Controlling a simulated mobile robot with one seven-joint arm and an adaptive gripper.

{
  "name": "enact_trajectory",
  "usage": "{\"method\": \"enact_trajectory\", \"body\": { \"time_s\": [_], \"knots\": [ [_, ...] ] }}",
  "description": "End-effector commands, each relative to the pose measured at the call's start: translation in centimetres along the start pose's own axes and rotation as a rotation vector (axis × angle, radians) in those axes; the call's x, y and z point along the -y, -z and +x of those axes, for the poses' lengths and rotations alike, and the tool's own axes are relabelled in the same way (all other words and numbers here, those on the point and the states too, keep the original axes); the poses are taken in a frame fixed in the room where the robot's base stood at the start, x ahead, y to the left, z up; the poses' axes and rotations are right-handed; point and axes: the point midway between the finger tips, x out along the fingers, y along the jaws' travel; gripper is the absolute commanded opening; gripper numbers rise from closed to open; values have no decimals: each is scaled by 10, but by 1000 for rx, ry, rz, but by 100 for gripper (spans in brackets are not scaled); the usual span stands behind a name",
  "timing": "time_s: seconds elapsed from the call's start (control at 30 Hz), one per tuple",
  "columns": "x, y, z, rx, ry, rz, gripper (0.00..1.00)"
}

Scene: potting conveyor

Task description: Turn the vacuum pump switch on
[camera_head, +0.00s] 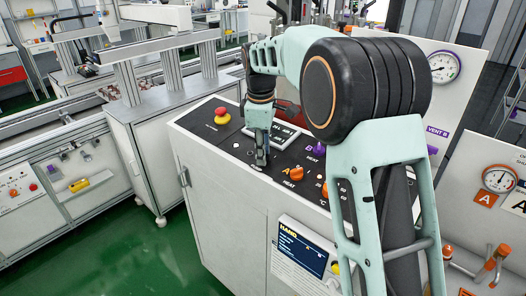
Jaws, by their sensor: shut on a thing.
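My gripper (261,153) points down at the dark control panel (206,138) on top of a grey cabinet. Its fingertips are together at the panel surface, shut on a small switch there. The fingers hide most of this switch, and its label and lever position cannot be read. A few small silver fittings (237,146) show left of the fingers. No readable vacuum pump label shows in this view.
A red emergency button (222,115) sits at the panel's far left. An orange knob (296,174) and a purple knob (319,148) stand to the right of my gripper. Green floor (150,262) is clear at left.

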Motion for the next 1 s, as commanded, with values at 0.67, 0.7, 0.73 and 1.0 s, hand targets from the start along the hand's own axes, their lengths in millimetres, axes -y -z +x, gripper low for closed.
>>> {"method": "enact_trajectory", "body": {
  "time_s": [0.67,0.7,0.73,1.0],
  "knots": [
    [0,1,-1,-2,-45,515,1],
    [0,1,-1,-2,-47,552,1],
    [0,1,-1,-2,-50,580,1],
    [0,1,-1,-2,-69,801,1]
  ]
}}
